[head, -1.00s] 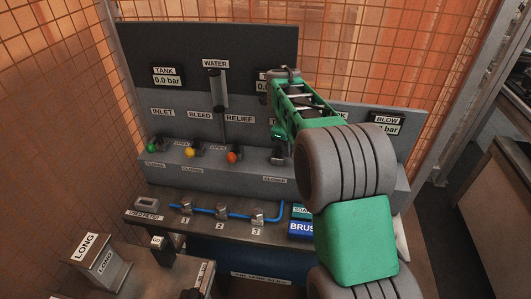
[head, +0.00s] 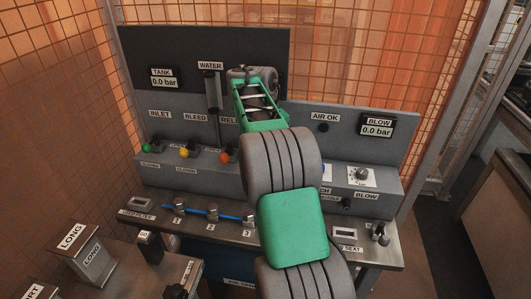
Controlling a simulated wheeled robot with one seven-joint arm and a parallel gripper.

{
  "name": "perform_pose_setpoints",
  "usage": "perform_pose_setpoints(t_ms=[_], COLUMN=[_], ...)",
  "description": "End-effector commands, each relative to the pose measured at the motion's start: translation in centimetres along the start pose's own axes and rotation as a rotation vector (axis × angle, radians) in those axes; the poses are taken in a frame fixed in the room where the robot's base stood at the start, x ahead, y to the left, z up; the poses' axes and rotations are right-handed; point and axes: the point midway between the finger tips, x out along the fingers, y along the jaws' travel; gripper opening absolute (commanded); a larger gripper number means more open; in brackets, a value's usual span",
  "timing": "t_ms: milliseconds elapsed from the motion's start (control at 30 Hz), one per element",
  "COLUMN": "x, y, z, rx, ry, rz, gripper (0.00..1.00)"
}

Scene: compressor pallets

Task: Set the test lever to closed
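The test lever is hidden behind my arm, as are its label and the panel around it. The levers to its left show: the green-knobbed inlet lever (head: 147,147), the yellow-knobbed bleed lever (head: 184,152) and the orange-knobbed relief lever (head: 224,157). My green and grey arm reaches up across the middle of the console, just right of the relief lever. My gripper's fingers are hidden behind the arm, so whether they are open, shut or touching a lever does not show.
A tank gauge (head: 165,78) and a blow gauge (head: 377,127) read 0.0 bar. A dial (head: 361,176) sits on the right ledge. Clips (head: 180,206) hold a blue tube on the front shelf. Mesh walls close in the back.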

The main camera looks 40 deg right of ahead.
Motion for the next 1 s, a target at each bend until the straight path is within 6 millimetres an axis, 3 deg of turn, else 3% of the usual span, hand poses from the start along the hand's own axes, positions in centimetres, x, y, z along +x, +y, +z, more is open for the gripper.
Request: perform_pose_setpoints(t_ms=[367,400,633,867,1000], x=[0.3,0.3,0.2,0.0,-1.6], y=[-0.1,0.0,0.1,0.2,0.1], z=[-0.3,-0.3,-0.2,0.0,0.1], rx=[0.01,0.01,0.006,0.002,0.002], ry=[0.01,0.01,0.008,0.004,0.001], rz=[0.003,0.003,0.002,0.001,-0.001], gripper=[0.0,0.12,0.31,0.32,0.32])
